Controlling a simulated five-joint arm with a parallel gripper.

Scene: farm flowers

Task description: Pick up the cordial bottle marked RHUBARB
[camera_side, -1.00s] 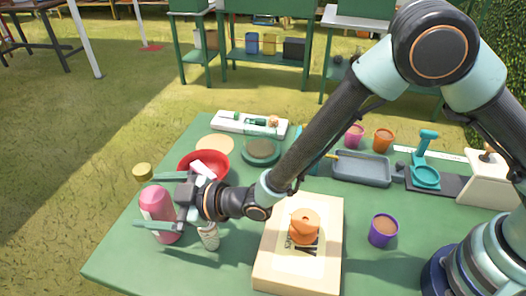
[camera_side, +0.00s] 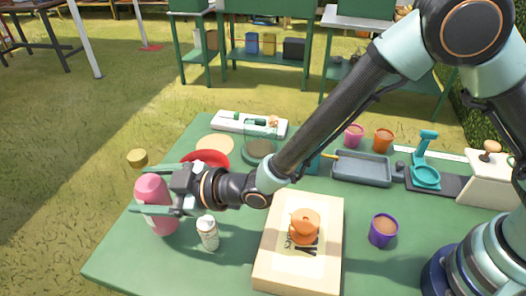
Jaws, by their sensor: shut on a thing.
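A pink bottle (camera_side: 153,190) with a pale label is at the left edge of the green table. The label's writing is too small to read, so I cannot confirm RHUBARB. My gripper (camera_side: 143,188) reaches in from the right and is shut on the pink bottle, one finger on each side. The bottle leans slightly to the left and seems to be held above the table.
A small white bottle (camera_side: 208,233) stands just right of the pink one. A red bowl (camera_side: 212,157) is behind my gripper. A pale box (camera_side: 268,277) with an orange item (camera_side: 305,226) on top and a purple pot (camera_side: 383,231) are to the right. The front left tabletop is clear.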

